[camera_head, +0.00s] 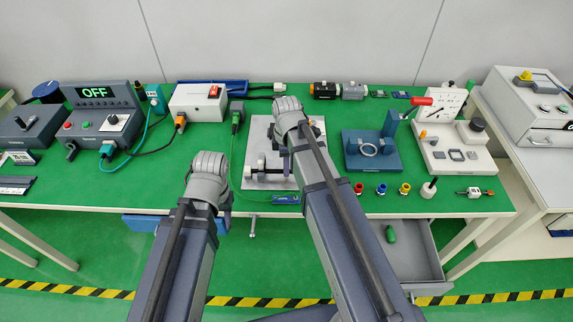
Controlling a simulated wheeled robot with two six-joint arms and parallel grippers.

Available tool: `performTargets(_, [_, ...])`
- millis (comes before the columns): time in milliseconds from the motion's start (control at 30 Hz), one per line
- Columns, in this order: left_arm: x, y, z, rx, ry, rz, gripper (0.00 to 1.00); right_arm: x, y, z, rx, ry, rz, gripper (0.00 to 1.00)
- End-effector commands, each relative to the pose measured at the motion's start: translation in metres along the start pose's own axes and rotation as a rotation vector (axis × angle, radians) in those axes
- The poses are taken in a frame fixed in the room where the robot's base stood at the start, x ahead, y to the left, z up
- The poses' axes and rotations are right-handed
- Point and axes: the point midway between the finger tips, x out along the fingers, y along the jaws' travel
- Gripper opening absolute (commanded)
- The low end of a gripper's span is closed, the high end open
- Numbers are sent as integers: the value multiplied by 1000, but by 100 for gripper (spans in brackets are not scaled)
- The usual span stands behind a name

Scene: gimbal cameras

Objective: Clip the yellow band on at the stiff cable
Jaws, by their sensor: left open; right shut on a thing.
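A small yellow piece (405,188), which looks like the yellow band, stands on the green table beside a blue one (381,189) and a red one (358,189). Which cable is the stiff one I cannot tell; a thin green cable (232,165) runs beside the white board. My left gripper (209,165) is at the table's front edge, left of the board and far from the yellow piece; it is open. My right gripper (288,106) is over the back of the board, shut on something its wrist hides. Both sets of fingertips are mostly hidden.
The white board (305,180) carries metal fixtures. A blue fixture (372,150) stands to its right, and a white box (198,102) behind left. A control box reading OFF (103,110) and cables fill the left. An open drawer (410,250) sticks out below the front edge.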

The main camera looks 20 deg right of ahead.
Motion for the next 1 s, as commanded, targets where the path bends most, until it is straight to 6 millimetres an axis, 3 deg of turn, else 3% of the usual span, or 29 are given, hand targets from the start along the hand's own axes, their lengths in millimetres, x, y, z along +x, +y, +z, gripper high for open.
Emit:
performTargets(67, [3,0,0,0,0,0,45,3,0,0,0,0,0,0])
performTargets(100, [2,0,0,0,0,0,45,2,0,0,0,0,0,37])
performTargets(400, [2,0,0,0,0,0,45,2,0,0,0,0,0,69])
performTargets(767, [-2,0,0,0,0,0,45,-2,0,0,0,0,0,69])
performTargets(1000, [-22,-2,1,0,0,0,45,-22,0,0,0,0,0,69])
